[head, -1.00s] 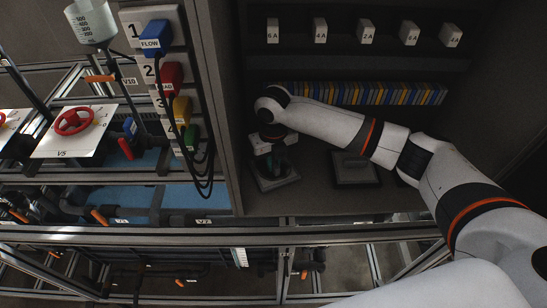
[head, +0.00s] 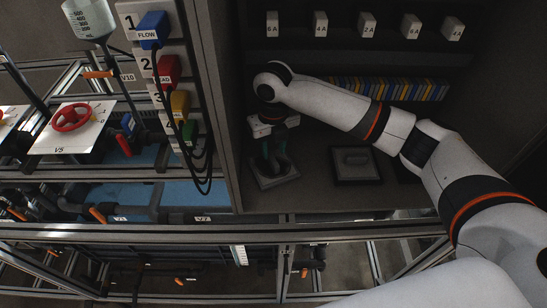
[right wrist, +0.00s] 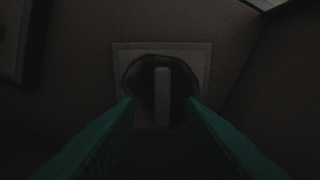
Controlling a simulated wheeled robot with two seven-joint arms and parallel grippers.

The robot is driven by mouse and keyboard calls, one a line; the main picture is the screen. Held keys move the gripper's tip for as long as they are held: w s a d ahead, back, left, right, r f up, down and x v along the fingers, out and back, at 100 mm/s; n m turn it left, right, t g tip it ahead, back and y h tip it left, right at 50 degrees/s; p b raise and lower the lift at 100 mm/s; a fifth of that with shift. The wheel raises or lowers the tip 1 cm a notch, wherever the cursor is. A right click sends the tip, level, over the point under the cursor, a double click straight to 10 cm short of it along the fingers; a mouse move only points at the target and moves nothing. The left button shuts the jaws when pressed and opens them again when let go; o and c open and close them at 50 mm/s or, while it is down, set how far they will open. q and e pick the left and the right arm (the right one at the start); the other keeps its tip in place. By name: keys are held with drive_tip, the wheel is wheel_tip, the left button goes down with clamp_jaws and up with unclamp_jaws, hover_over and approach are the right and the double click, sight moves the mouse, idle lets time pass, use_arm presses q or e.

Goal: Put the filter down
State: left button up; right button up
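The filter (head: 272,178) looks like a dark round piece with an upright grip bar, on a pale square base on the cabinet floor; the bar (right wrist: 162,92) shows clearly in the right wrist view. My right gripper (head: 272,158) is above it, with green fingers pointing down. In the right wrist view my right gripper's fingertips (right wrist: 160,101) are spread on either side of the bar, with a gap on both sides. The gripper is open and holds nothing. My left gripper is not in view.
A row of blue, yellow and grey items (head: 388,90) stands behind. Labelled blocks sit on the shelf above. The cabinet's left wall (head: 215,110) and hanging cables (head: 204,172) are close by.

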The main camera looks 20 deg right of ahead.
sight(274, 159)
wheel_tip(274, 159, up, 8)
drive_tip(key=b, duration=0.1)
drive_tip(key=shift+f, duration=0.15)
drive_tip(key=shift+s+f, duration=0.1)
idle(0.4)
